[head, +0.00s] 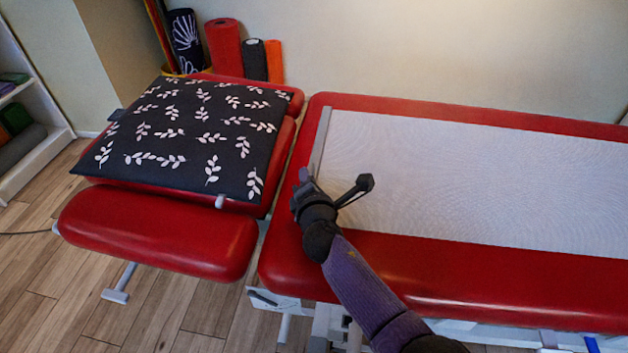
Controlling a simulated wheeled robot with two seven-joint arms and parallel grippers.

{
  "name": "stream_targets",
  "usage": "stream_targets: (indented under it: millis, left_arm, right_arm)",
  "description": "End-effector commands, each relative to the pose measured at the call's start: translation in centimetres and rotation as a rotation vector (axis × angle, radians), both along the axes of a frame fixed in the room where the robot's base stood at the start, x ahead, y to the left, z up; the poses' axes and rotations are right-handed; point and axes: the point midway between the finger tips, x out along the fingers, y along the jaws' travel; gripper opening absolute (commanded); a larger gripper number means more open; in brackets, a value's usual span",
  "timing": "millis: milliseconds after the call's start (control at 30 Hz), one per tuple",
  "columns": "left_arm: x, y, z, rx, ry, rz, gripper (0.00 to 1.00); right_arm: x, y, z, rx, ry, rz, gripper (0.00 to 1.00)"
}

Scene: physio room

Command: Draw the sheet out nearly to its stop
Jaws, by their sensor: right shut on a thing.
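The white sheet (470,183) lies flat along the red treatment table (450,262). Its left end has a grey bar (321,140) across it, close to the table's gap with the head section. My right gripper (305,178) is at the near end of this bar and is shut on it. My own gripper and wrist hide that end of the bar. The right end of the sheet runs towards the picture's right edge. My left gripper is not in view.
A dark leaf-patterned cushion (190,135) lies on the red head section at left. A red armrest pad (160,232) is in front of it. Rolled mats (225,46) stand against the wall. A white shelf (45,105) is at far left.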

Motion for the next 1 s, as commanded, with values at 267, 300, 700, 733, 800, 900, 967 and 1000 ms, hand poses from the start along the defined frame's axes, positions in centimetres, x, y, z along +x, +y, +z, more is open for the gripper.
stream_targets:
  millis: [267,300,700,733,800,900,967,1000]
  left_arm:
    - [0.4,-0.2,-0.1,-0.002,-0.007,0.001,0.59]
    - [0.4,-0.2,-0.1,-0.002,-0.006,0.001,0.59]
    - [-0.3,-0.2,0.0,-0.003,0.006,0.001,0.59]
    - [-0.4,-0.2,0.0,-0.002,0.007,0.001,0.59]
    - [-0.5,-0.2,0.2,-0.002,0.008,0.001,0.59]
    - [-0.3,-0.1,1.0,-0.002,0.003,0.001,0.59]
    - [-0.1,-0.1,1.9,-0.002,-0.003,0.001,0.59]
    - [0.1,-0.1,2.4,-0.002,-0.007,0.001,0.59]
  right_arm:
    - [-0.2,0.1,-0.6,0.001,0.012,0.000,0.00]
    - [-0.2,0.1,-0.6,0.001,0.012,0.000,0.24]
    - [-0.1,0.0,-0.2,0.001,0.005,-0.001,0.53]
    - [-0.1,0.0,-0.2,0.001,0.004,0.000,0.53]
    - [-0.2,0.0,-0.1,0.001,0.004,0.000,0.53]
    - [-1.1,-0.1,0.4,0.000,0.003,0.001,0.53]
    - [-2.2,-0.1,0.9,0.001,0.002,0.001,0.53]
    - [-3.0,-0.2,1.1,0.001,0.003,0.000,0.53]
